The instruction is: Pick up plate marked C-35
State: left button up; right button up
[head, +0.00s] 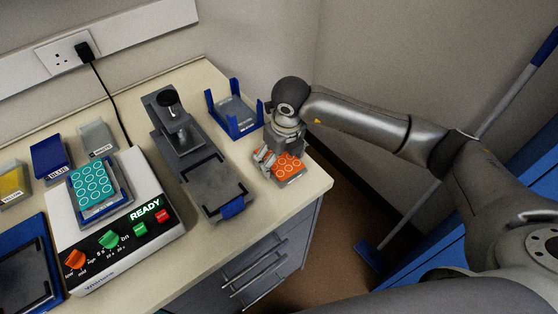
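An orange well plate (287,165) with pale rings lies near the right front corner of the bench. Any C-35 mark on it is not readable here. My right gripper (266,158) points down at the plate's left and far side, with its fingers at or over the plate's edge. The wrist hides part of the plate, and I cannot tell whether the fingers are closed on it. A teal well plate (92,180) sits on the white READY device at the left; no mark is readable on it. My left gripper is not in view.
A blue-posted holder (236,121) stands just behind my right gripper. A grey stand with a flat black platform (213,184) is left of the orange plate. The white device (120,235), labelled boxes and a black cable fill the left. The bench edge is close to the orange plate.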

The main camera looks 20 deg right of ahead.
jog(key=c, duration=0.5)
jog(key=shift+r, duration=0.15)
jog(key=shift+w+r, duration=0.1)
jog(key=shift+r, duration=0.5)
jog(key=s+r+b, duration=0.1)
jog(key=s+r, duration=0.1)
jog(key=s+r+b, duration=0.1)
jog(key=s+r, duration=0.1)
jog(key=r, duration=0.1)
jog(key=s+a+r+b, duration=0.1)
jog(key=r, duration=0.1)
jog(key=shift+s+r, duration=0.4)
jog(key=s+r, duration=0.1)
jog(key=s, duration=0.1)
jog(key=s+a+r+b, duration=0.1)
jog(key=s, duration=0.2)
jog(key=s+r, duration=0.1)
jog(key=s, duration=0.2)
jog(key=shift+a+r, duration=0.25)
jog(key=shift+r, duration=0.15)
jog(key=shift+r, duration=0.1)
jog(key=shift+r+p, duration=0.55)
jog(key=shift+r, duration=0.85)
